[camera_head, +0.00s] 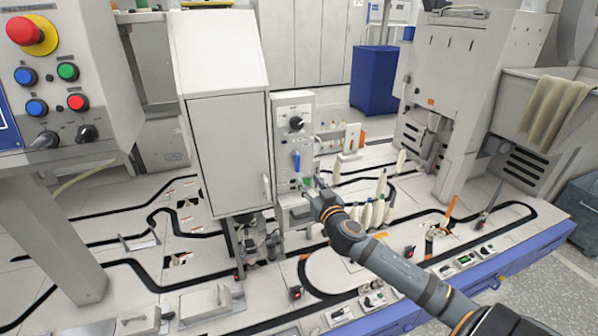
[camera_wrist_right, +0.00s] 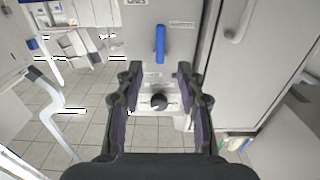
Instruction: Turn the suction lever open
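The suction lever appears to be the blue lever (camera_head: 297,160) on the grey control panel (camera_head: 283,140), beside the tall white cabinet. It stands upright along the panel face, below a black knob (camera_head: 296,122). In the right wrist view the blue lever (camera_wrist_right: 160,45) lies just beyond the fingertips, centred between them. My right gripper (camera_head: 313,187) is close in front of the panel, a little below and right of the lever. In the wrist view the right gripper (camera_wrist_right: 156,72) is open with nothing between its fingers. My left gripper is not in view.
The white cabinet (camera_head: 229,150) with a door handle stands directly left of the panel. White bobbins (camera_head: 378,210) stand right of my right gripper. An operator box with a red emergency button (camera_head: 22,31) is at the left. A blue bin (camera_head: 374,78) stands behind.

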